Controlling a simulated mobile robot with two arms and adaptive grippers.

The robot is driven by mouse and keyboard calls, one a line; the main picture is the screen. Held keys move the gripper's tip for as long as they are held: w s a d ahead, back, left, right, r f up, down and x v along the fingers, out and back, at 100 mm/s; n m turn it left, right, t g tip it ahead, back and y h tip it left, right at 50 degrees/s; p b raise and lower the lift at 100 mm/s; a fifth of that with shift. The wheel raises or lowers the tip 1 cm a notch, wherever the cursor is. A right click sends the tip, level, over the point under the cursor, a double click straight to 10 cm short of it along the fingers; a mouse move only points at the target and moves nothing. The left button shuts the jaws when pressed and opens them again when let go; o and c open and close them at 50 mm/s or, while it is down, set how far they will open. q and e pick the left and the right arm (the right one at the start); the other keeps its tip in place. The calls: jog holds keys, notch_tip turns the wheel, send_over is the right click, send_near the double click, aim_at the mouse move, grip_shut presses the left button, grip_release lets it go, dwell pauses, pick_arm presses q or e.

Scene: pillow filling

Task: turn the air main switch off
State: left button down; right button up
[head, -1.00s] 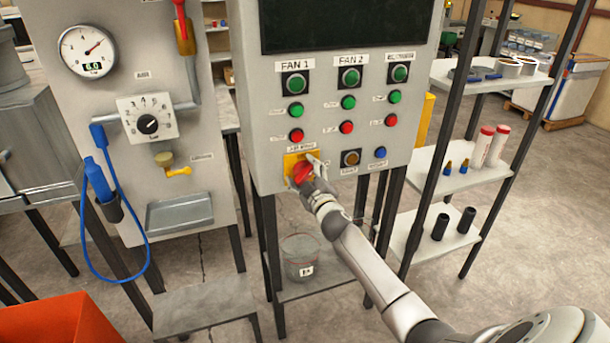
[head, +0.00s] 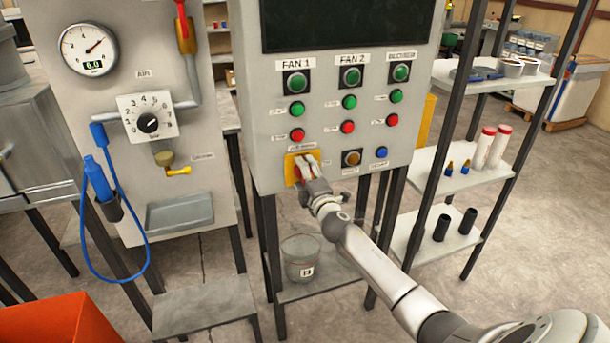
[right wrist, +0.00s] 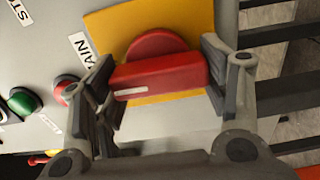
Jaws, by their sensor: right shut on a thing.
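The main switch (right wrist: 160,72) is a red rotary handle on a yellow plate (right wrist: 112,28), with a label reading "MAIN" beside it in the right wrist view. In the head view its yellow plate (head: 290,163) is at the lower left of the control panel (head: 258,160), and the handle is mostly hidden by my gripper. My right gripper (head: 307,168) is at the plate, with one finger at each end of the red handle, shut on it. It also shows in the right wrist view (right wrist: 158,78). My left gripper is not in view.
Green and red buttons (head: 297,135) sit just above the switch. An air panel with a gauge (head: 88,49), a dial (head: 147,123) and a blue hose (head: 95,177) stands left. A shelf rack (head: 430,240) stands right. A bucket (head: 300,258) is below.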

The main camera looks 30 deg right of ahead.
jog(key=shift+f+n, duration=0.1)
jog(key=shift+n, duration=0.2)
jog(key=o, duration=1)
jog(key=v, duration=1.2)
